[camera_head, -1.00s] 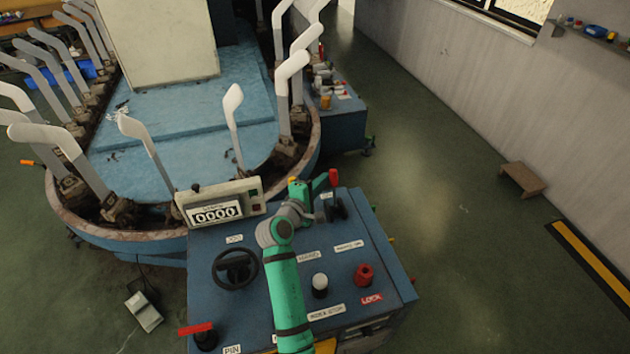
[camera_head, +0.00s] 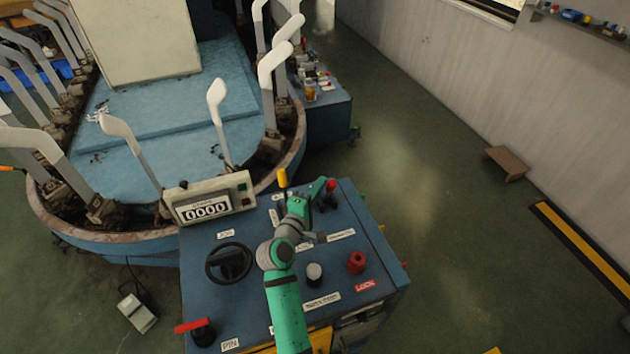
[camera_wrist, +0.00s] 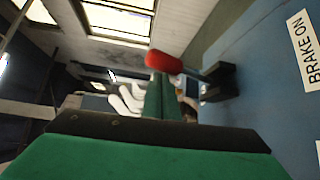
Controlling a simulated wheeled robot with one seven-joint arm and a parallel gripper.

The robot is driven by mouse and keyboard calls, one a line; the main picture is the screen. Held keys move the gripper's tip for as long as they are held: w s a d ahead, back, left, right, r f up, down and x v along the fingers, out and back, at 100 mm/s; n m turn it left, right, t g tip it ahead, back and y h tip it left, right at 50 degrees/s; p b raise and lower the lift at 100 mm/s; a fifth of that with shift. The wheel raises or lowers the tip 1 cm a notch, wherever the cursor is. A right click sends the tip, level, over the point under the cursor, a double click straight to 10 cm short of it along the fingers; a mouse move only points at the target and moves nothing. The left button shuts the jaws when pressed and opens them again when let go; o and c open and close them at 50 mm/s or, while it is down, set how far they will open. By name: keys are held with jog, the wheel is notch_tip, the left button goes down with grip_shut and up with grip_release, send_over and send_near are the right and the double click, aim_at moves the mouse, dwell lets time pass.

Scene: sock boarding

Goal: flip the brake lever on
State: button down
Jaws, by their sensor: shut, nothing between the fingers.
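The brake lever has a red grip (camera_head: 331,185) and a black base, and stands at the far right corner of the blue control console (camera_head: 262,303). In the wrist view its red knob (camera_wrist: 164,62) shows just beyond my fingertips, with its stem running right to a black base (camera_wrist: 220,82). A "BRAKE ON" label (camera_wrist: 304,50) is on the panel to the right. My gripper (camera_head: 318,187) is shut and empty, just left of the lever. In the wrist view its green fingers (camera_wrist: 161,98) are together and overlap the knob's lower edge; I cannot tell whether they touch.
A yellow-tipped stick (camera_head: 282,178) and the counter box (camera_head: 212,200) stand left of my gripper. A black handwheel (camera_head: 229,263), a white knob (camera_head: 314,274) and a red lock knob (camera_head: 356,262) are on the console. The carousel with white sock forms (camera_head: 217,110) lies beyond.

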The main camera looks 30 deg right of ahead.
jog(key=shift+s+f, duration=0.25)
jog(key=shift+s, duration=0.25)
jog(key=shift+s+d+f, duration=0.1)
jog(key=shift+s+f, duration=0.05)
jog(key=shift+s, duration=0.05)
jog(key=s+a+f, duration=0.2)
jog(key=s+a, duration=0.3)
jog(key=a, duration=0.3)
jog(key=shift+s+a, duration=0.15)
dwell(0.5)
